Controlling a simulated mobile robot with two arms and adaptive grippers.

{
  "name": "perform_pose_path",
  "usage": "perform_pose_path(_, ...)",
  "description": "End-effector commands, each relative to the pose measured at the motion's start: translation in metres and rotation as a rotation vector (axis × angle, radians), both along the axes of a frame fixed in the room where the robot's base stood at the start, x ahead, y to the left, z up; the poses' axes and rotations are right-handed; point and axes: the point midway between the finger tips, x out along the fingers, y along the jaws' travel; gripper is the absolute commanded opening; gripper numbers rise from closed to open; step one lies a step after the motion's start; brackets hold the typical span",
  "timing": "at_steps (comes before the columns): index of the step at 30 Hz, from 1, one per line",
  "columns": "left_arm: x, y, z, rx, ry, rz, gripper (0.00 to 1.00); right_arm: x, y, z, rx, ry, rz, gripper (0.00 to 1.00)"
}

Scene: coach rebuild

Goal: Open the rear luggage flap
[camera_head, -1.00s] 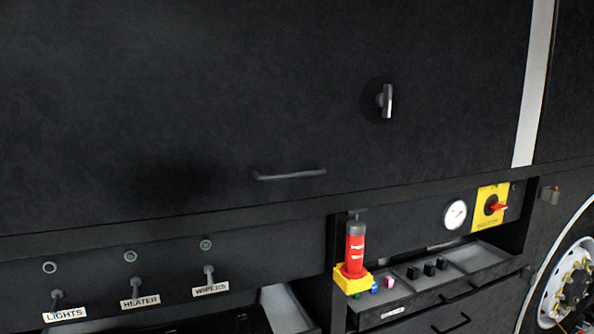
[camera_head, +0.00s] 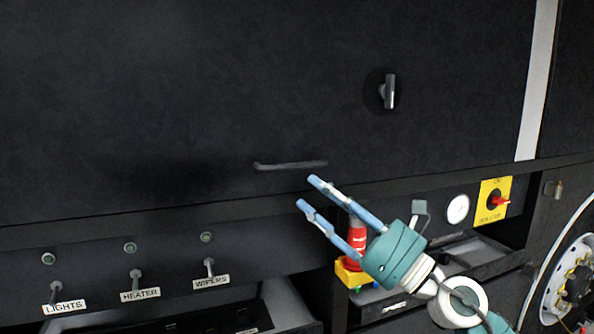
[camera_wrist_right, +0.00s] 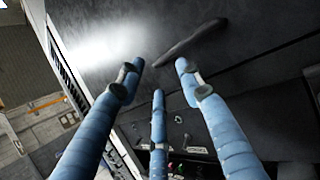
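The rear luggage flap (camera_head: 180,90) is a large dark panel and looks closed. Its dark bar handle (camera_head: 290,165) sits near its lower edge, and a silver turn latch (camera_head: 390,92) stands upright at its right. My right gripper (camera_head: 307,192) is open and empty, its blue fingers just below the right end of the handle. In the right wrist view the handle (camera_wrist_right: 190,40) lies beyond the spread fingertips (camera_wrist_right: 158,75), apart from them. My left gripper is in neither view.
Below the flap are toggle switches labelled LIGHTS, HEATER and WIPERS (camera_head: 136,280). A red cylinder (camera_head: 357,240) in a yellow holder is partly behind my right gripper. A gauge (camera_head: 458,209), a yellow panel with a red rotary switch (camera_head: 494,201) and a wheel (camera_head: 570,285) are at the right.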

Motion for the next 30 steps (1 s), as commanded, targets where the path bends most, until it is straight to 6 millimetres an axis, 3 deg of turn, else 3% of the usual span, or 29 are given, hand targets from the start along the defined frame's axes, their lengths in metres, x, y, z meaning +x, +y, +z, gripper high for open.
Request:
perform_pose_path(1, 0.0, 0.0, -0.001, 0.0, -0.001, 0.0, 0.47, -0.012, 0.014, 0.019, -0.185, -0.167, -0.015, 0.36)
perform_pose_path(5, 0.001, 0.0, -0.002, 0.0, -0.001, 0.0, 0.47, -0.023, 0.027, 0.031, -0.664, -0.539, -0.097, 0.36)
perform_pose_path(9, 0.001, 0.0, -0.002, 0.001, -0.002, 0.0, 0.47, -0.01, 0.005, 0.04, -1.07, -0.794, -0.211, 0.36)
perform_pose_path(12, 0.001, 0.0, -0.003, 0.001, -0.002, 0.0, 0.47, 0.0, -0.015, 0.047, -1.254, -0.882, -0.272, 0.36)
perform_pose_path(15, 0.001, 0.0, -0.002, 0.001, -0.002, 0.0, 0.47, 0.005, -0.027, 0.051, -1.347, -0.92, -0.304, 0.36)
perform_pose_path(19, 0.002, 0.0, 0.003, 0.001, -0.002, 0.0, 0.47, 0.012, -0.024, 0.052, -1.372, -0.929, -0.31, 0.36)
perform_pose_path(30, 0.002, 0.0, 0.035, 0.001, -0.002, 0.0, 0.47, 0.056, 0.026, 0.042, -1.363, -0.926, -0.306, 0.36)
